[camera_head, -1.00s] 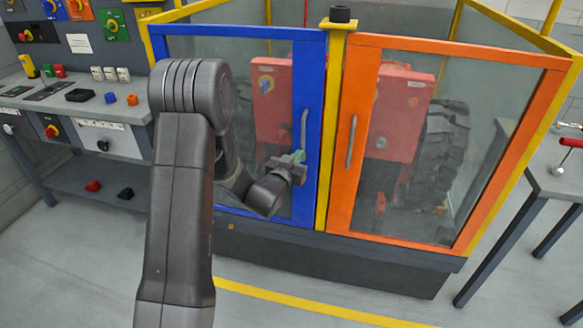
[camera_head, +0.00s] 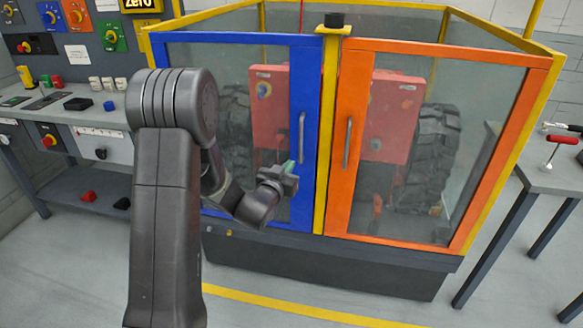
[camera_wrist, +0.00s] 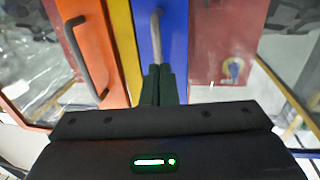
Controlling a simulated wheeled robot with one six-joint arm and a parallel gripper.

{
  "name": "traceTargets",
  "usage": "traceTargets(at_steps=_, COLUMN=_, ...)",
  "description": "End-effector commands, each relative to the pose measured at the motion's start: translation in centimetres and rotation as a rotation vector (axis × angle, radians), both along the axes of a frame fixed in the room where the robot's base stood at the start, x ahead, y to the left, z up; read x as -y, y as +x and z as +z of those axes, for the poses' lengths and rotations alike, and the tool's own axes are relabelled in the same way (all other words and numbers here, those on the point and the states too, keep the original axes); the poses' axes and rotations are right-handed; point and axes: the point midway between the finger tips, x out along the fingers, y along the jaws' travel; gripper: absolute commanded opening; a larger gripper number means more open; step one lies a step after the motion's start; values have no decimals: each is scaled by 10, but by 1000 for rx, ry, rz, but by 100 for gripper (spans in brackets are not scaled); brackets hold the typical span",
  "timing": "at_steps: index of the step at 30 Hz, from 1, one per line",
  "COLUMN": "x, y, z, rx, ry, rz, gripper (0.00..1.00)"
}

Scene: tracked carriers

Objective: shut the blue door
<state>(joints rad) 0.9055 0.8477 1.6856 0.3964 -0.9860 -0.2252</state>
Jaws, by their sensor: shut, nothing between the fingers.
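The blue door (camera_head: 307,90) is a blue frame with a clear pane and a grey upright handle (camera_head: 301,138) near its right edge. That edge lies along the yellow post (camera_head: 328,130), with no clear gap in the head view. My gripper (camera_head: 290,167) is shut and empty, in front of the door just below the handle. In the wrist view my shut fingers (camera_wrist: 158,78) point at the blue frame (camera_wrist: 174,35), close to the handle end (camera_wrist: 156,38). I cannot tell whether they touch it.
An orange door (camera_head: 340,180) with its own handle (camera_head: 347,143) stands right of the post. Red machinery (camera_head: 400,110) and a black tyre (camera_head: 432,150) sit behind the panes. A workbench (camera_head: 110,148) is at left, a table (camera_head: 550,178) at right. Floor before the enclosure is clear.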

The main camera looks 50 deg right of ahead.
Motion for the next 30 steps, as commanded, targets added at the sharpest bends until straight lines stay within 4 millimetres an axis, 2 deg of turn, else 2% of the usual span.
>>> traceTargets(at_steps=9, x=-51, y=-15, z=-2, rx=0, ry=4, rz=2, gripper=0)
traceTargets(at_steps=15, x=-76, y=-23, z=-1, rx=-1, ry=4, rz=1, gripper=0)
traceTargets(at_steps=21, x=-83, y=-27, z=-1, rx=0, ry=3, rz=-1, gripper=0)
traceTargets(at_steps=30, x=-82, y=-26, z=-1, rx=0, ry=4, rz=-1, gripper=0)
